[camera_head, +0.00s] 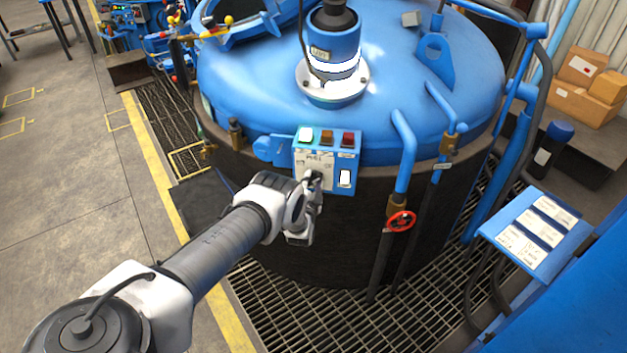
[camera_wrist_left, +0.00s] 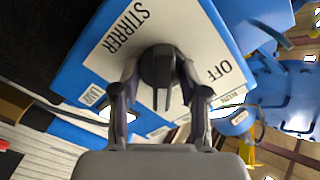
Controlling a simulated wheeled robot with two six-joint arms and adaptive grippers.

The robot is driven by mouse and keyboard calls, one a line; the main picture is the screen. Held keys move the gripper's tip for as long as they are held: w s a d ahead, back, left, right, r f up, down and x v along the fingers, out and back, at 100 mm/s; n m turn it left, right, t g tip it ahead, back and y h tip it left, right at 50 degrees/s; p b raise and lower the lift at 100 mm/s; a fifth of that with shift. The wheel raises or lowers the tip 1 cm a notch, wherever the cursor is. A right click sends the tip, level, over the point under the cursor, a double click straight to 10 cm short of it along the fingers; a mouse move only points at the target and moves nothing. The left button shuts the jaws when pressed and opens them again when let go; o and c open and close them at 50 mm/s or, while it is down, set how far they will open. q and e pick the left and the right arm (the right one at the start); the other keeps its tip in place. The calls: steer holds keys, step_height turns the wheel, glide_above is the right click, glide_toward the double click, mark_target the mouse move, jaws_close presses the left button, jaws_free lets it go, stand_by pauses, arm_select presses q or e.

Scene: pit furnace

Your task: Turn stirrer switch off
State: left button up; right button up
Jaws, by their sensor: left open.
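The stirrer switch box (camera_head: 342,162) is a blue box with a white label plate, mounted on the front of the furnace. In the left wrist view its label plate (camera_wrist_left: 199,38) reads STIRRER and OFF. The black rotary knob (camera_wrist_left: 158,68) sits at the middle of the plate. My left gripper (camera_head: 312,184) is in front of the plate, and in the wrist view its two open fingers (camera_wrist_left: 160,92) stand on either side of the knob. I cannot tell whether they touch it. In the head view the gripper partly hides the knob. My right gripper is not in view.
The blue furnace lid (camera_head: 250,85) and dark furnace wall (camera_head: 290,250) are close behind the box. Pipes with a red valve wheel (camera_head: 401,221) stand to its right. A blue stand with labels (camera_head: 535,232) is at right. Floor at left is clear.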

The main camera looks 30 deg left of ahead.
arm_select(q)
steer(key=shift+r, duration=0.1)
steer(key=shift+c, duration=0.6)
steer(key=shift+s+a, duration=0.1)
steer(key=shift+a, duration=0.05)
jaws_close()
